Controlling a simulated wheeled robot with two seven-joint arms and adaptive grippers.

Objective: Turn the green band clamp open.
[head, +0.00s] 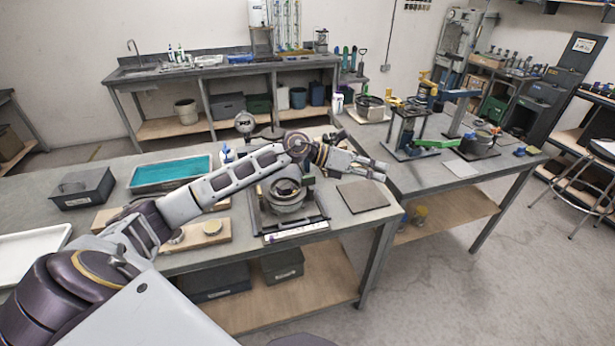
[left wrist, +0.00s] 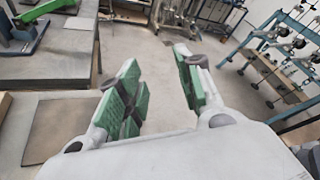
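A green bar (head: 436,143), seemingly the handle of the green band clamp, lies level on the right-hand bench, its right end near a dark round pot (head: 478,139). I cannot make out the band itself. A green bar (left wrist: 45,10) also shows at the top left of the left wrist view, cut by the frame edge. My left gripper (head: 381,172) is above the gap between the benches, well short of the green bar. Its two green-padded fingers are spread apart and empty in the left wrist view (left wrist: 163,90). My right gripper is not in view.
The right bench (head: 527,164) also carries a stand with a yellow top (head: 408,127) and a white sheet (head: 461,169). On the near bench, a grey square plate (head: 362,196) lies below my left gripper, beside a round fixture (head: 287,196).

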